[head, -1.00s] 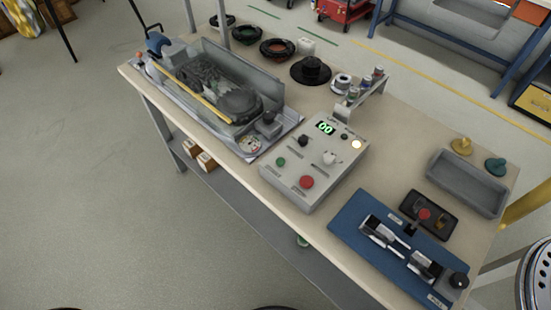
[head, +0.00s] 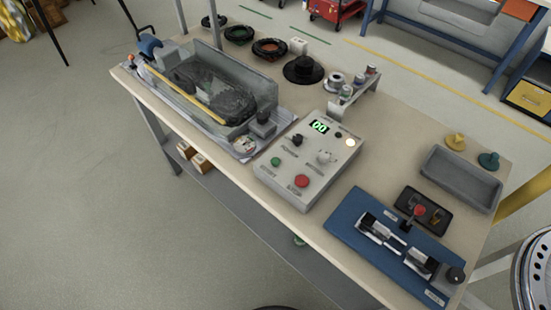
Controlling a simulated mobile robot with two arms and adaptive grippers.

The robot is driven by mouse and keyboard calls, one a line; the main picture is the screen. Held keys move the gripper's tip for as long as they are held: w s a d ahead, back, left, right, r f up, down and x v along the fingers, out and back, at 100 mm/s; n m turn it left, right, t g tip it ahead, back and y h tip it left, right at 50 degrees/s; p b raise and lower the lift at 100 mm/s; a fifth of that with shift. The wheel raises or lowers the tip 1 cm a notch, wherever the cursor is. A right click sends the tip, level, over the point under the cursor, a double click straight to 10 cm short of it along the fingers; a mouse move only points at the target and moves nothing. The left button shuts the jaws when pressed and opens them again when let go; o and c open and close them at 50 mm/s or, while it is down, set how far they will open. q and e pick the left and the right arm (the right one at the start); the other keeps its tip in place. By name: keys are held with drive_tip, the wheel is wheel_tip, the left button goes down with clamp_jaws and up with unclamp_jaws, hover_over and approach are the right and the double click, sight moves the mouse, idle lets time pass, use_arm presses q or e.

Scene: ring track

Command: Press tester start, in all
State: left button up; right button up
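The tester is a light grey control box (head: 308,160) in the middle of the workbench. Its green display (head: 319,127) reads what looks like "00". A green button (head: 276,161) sits at its front left and a red button (head: 302,181) at its front. A black knob (head: 297,140) and a pale knob (head: 324,156) stand higher on the panel, with a lit whitish lamp (head: 350,142) near the right edge. The labels are too small to read surely. Neither of my grippers shows in the head view.
The workbench (head: 318,220) also carries a clear-walled machine (head: 210,90) at left, a blue fixture board (head: 395,240) at right, a grey tray (head: 461,179), a small spool rack (head: 355,95) and black coils behind. Open floor lies at the left.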

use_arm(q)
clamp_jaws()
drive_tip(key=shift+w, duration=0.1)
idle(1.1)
